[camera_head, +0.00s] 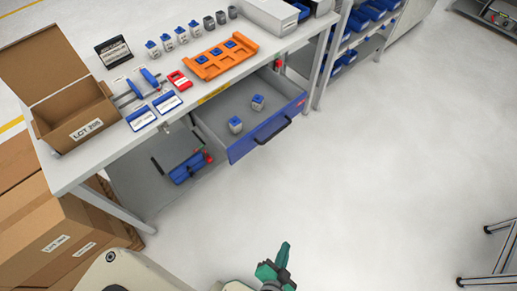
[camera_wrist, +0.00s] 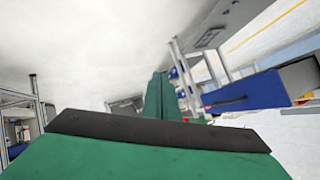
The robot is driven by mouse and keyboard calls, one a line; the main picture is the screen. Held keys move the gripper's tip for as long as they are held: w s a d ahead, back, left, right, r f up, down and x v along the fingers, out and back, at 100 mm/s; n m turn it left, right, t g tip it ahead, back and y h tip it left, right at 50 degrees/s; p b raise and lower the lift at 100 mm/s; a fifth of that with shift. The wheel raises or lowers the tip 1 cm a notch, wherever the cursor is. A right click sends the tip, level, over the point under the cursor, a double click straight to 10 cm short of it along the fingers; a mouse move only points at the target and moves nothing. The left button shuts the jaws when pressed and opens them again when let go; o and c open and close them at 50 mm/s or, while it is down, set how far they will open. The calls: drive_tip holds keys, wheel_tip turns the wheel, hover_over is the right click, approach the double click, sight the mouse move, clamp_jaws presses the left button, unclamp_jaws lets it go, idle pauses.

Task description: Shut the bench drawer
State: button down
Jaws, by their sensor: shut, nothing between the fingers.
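The bench drawer (camera_head: 258,136) is pulled out from under the workbench in the head view. It has a blue front and a dark bar handle (camera_head: 273,131). Inside it stand two small grey pieces with blue tops. My gripper (camera_head: 284,252) is low in the head view, in front of the drawer and clear of it, with its fingers together and empty. In the wrist view, the green fingers (camera_wrist: 160,97) are closed together, and the blue drawer front (camera_wrist: 250,94) shows to their right, apart from them.
The workbench (camera_head: 84,165) holds an open cardboard box (camera_head: 75,112), an orange tray (camera_head: 212,68) and several small parts. Cardboard cartons (camera_head: 35,215) stand at the left. A metal-legged stand (camera_head: 497,262) is at lower right. The floor right of the drawer is clear.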

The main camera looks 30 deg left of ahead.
drive_tip(key=w+a+f+m+g+y, duration=0.2)
drive_tip(key=w+a+f+y, duration=0.25)
drive_tip(key=w+f, duration=0.2)
drive_tip(key=n+g+y, duration=0.3)
drive_tip(key=y, duration=0.8)
approach(251, 143)
drive_tip(key=x, duration=0.6)
drive_tip(key=shift+a, duration=0.2)
